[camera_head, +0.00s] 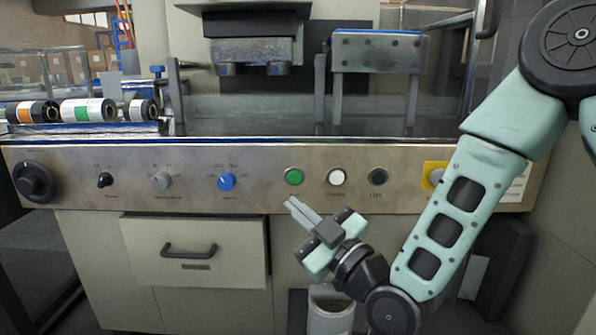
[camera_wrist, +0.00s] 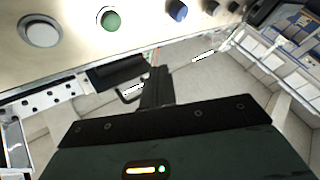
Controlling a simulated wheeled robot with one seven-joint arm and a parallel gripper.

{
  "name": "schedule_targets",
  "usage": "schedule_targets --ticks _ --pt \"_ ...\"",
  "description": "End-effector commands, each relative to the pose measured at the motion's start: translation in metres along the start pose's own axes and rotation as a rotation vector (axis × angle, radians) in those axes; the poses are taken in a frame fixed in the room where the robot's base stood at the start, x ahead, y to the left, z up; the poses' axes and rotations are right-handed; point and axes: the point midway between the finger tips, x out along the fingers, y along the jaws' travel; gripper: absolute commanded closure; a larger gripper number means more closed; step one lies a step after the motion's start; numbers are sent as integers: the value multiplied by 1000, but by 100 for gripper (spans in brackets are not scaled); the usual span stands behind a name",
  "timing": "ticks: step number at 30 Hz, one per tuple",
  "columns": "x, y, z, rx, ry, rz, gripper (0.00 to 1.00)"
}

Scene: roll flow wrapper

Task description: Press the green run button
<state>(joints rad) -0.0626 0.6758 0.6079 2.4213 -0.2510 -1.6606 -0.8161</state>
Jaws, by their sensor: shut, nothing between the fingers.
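The green run button (camera_head: 294,176) is on the metal control panel (camera_head: 80,160) of the machine, left of a white button (camera_head: 336,177). In the wrist view the green button (camera_wrist: 109,19) is near the top, left of a blue knob (camera_wrist: 177,10), with the white button (camera_wrist: 40,33) further left. My gripper (camera_head: 291,204) is shut and empty. Its fingertips are just below the green button in the head view, with a gap between them in the picture. In the wrist view my gripper (camera_wrist: 157,72) points toward the panel's lower side.
A black button (camera_head: 377,177) and a yellow-backed control (camera_head: 434,175), partly behind my arm, are to the right. A blue knob (camera_head: 226,182), smaller knobs and a black dial (camera_head: 33,182) are to the left. A drawer (camera_head: 195,225) with a black handle is below.

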Motion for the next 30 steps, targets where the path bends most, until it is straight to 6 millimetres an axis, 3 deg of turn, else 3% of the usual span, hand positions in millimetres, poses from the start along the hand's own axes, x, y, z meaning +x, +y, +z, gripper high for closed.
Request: schedule_targets --ticks 13,30 --pt "4 3 3 1 -1 2 100" --pt "52 38 39 0 1 2 100"
